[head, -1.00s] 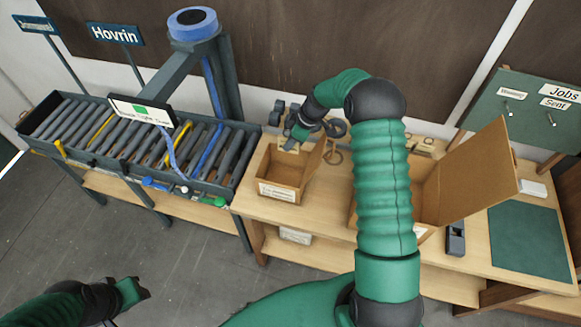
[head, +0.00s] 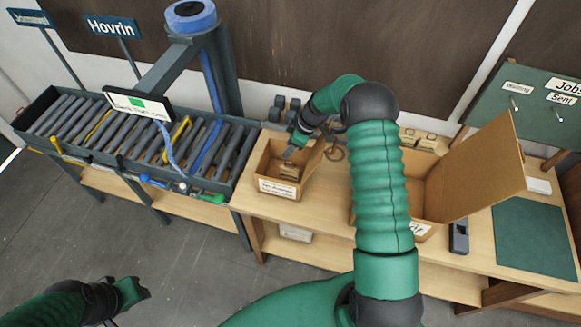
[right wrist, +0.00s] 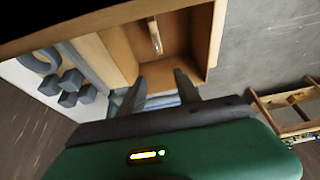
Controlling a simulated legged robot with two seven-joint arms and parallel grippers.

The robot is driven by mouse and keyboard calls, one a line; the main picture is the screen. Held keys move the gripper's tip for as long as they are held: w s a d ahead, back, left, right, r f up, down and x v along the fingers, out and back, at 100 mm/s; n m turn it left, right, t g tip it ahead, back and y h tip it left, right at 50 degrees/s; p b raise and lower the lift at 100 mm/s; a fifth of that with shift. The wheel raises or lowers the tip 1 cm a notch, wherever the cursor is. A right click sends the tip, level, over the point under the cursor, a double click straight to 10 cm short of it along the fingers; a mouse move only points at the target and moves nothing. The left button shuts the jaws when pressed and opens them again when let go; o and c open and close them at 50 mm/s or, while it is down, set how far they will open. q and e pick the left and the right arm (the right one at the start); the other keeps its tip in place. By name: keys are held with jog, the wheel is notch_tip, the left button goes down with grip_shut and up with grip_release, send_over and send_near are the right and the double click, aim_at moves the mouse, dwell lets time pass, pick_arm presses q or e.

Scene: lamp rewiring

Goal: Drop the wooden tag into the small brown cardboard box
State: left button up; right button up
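The small brown cardboard box (head: 303,187) stands open on the wooden bench, with a white label on its front. The wooden tag (head: 289,172) shows inside it, clear of my fingers. The right wrist view shows the box (right wrist: 216,35) too, with the pale tag (right wrist: 155,36) inside it beyond my fingertips. I cannot tell if the tag lies flat on the bottom. My right gripper (head: 290,152) is over the back of the box; in the wrist view its fingers (right wrist: 160,82) are apart with no tag between them. My left gripper (head: 138,290) is low at the left, its opening unclear.
A larger open carton (head: 478,172) with a raised flap stands to the right, partly behind my right arm. A roller conveyor (head: 140,137) runs at the left. A dark handheld device (head: 459,237) and a green mat (head: 531,240) lie on the bench at the right.

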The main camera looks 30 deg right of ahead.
jog(key=b+v, duration=0.5)
jog(key=v, duration=1.1)
jog(key=shift+d+r, duration=0.25)
jog(key=shift+r, duration=0.05)
